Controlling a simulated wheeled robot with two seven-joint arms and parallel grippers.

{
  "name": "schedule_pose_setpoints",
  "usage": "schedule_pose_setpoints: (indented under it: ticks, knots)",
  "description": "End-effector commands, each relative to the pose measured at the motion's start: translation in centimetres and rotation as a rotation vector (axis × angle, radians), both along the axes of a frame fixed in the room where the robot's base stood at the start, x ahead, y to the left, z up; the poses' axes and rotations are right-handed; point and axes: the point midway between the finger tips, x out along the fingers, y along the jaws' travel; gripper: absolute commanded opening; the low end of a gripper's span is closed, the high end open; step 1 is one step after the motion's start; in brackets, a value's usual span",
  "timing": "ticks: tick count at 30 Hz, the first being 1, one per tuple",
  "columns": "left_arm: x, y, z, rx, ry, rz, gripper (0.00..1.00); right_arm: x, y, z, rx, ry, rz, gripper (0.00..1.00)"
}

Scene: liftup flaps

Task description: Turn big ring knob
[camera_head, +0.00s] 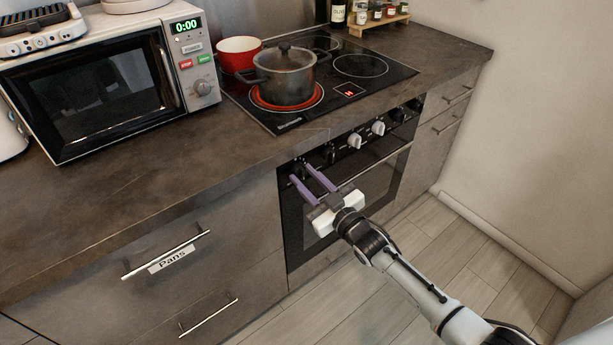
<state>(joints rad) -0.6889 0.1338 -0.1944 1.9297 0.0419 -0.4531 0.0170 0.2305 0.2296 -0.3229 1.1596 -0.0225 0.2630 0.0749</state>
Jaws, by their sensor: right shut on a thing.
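The oven front below the hob carries a row of knobs. Two white knobs (366,134) and dark knobs (329,153) show on its panel. My right gripper (300,172) reaches the left end of this panel with its two purple fingers. It is shut on a dark knob there, which the fingertips mostly hide. I cannot tell how far that knob is turned. My left gripper is not in view.
A grey pot (285,78) stands on a glowing red ring of the hob (360,92), beside a red pan (238,52). A microwave (95,85) stands on the counter (130,180). Drawer handles (165,254) stick out at lower left. The floor (480,250) at right is clear.

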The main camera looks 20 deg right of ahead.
Motion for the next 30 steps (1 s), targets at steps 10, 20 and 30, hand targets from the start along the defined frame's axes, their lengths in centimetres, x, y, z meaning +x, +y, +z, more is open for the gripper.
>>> schedule_pose_setpoints:
  ticks: [10,20,30]
  knots:
    - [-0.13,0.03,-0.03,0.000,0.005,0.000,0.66,0.02,-0.09,-0.04,0.050,0.019,-0.001,0.06]
    - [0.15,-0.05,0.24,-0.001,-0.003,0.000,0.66,0.00,-0.08,-0.05,0.051,0.020,-0.001,0.30]
    - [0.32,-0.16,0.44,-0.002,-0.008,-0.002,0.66,-0.01,-0.02,-0.04,0.049,0.018,0.000,0.47]
